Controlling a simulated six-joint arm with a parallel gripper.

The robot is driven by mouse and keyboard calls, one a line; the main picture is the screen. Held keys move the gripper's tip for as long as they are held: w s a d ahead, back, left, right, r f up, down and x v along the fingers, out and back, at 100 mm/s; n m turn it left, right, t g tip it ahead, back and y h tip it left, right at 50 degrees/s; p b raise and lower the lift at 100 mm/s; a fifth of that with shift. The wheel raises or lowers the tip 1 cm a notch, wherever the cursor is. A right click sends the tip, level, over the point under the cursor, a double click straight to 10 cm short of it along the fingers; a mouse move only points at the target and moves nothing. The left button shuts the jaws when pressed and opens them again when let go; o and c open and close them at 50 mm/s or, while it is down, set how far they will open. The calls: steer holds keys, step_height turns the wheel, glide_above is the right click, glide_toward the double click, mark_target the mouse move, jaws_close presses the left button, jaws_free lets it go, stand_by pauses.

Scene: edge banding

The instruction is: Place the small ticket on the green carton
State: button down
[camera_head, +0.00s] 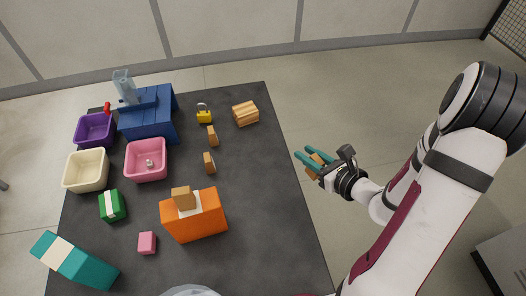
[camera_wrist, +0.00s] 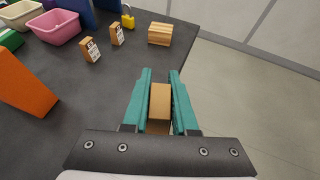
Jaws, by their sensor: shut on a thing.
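My gripper (camera_head: 302,152) is out past the right edge of the table, with its teal fingers shut on a small tan block (camera_wrist: 160,102). In the wrist view the block sits between the fingers (camera_wrist: 160,74); I see no print on its visible faces. I cannot tell whether this block is the ticket. The green carton (camera_head: 112,206), a small box with a white band, stands at the left of the table, far from my gripper. Two similar tan blocks (camera_head: 212,136) (camera_head: 209,163) stand mid-table, with printed white labels in the wrist view (camera_wrist: 90,50).
An orange box (camera_head: 205,218) with a tan block on top stands between my gripper and the green carton. Pink (camera_head: 147,175), cream (camera_head: 86,184) and purple bins stand left. A teal box (camera_head: 62,250) and small pink box are near.

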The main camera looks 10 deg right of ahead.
steer(key=w+a+r+n+g+y, duration=0.1)
steer(key=w+a+n+g+y, duration=0.2)
steer(key=a, duration=0.4)
steer(key=w+a+r+n+g+y, duration=0.1)
steer(key=w+a+n+y, duration=0.2)
steer(key=w+a, duration=0.4)
steer(key=n+g+y, duration=0.3)
steer(key=n+g, duration=0.5)
steer(key=g, duration=0.1)
glide_above(112, 206)
steer(key=w+a, duration=0.1)
steer(key=a, duration=0.3)
step_height(112, 206, down, 4)
steer(key=shift+w+d, duration=0.1)
steer(key=shift+w, duration=0.05)
step_height(112, 206, down, 4)
steer(key=shift+f, duration=0.1)
steer(key=shift+f, duration=0.1)
steer(key=c, duration=0.7)
jaws_free()
